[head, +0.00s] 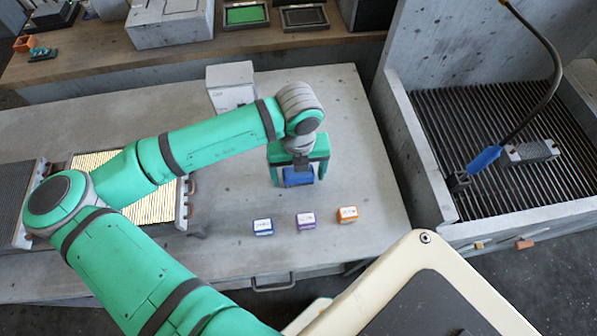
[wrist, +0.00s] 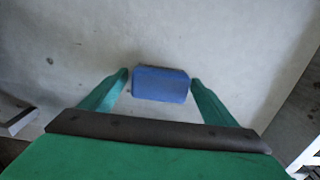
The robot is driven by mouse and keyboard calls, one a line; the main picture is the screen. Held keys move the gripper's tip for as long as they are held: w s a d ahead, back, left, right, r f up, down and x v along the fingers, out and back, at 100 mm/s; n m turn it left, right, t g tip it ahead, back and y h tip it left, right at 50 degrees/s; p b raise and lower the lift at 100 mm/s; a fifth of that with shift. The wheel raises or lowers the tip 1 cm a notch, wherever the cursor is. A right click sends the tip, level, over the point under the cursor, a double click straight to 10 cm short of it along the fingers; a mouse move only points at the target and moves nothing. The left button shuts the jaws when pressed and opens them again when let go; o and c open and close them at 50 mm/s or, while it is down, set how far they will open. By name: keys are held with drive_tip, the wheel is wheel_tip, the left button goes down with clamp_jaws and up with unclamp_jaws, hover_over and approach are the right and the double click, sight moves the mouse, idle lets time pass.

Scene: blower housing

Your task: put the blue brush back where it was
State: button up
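The blue brush (head: 298,177) is a blue block between the fingers of my green gripper (head: 298,175), above the grey worktop (head: 240,200). In the wrist view the brush (wrist: 161,84) sits centred between the two fingertips (wrist: 160,80), one close along each end. My gripper appears shut on it. Whether the brush touches the worktop is hard to tell. Three small labelled blocks stand in a row in front of it: blue (head: 263,227), purple (head: 306,220) and orange (head: 347,214).
A pale box (head: 230,85) stands behind my arm. A ribbed panel (head: 160,205) lies at the left, partly hidden by my arm. At the right is a grated basin (head: 480,205) with a hose (head: 545,45) and a grey block (head: 532,151). The worktop right of my gripper is clear.

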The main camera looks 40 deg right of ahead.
wheel_tip(320, 180, up, 12)
drive_tip(key=shift+r, duration=0.2)
idle(0.5)
idle(0.5)
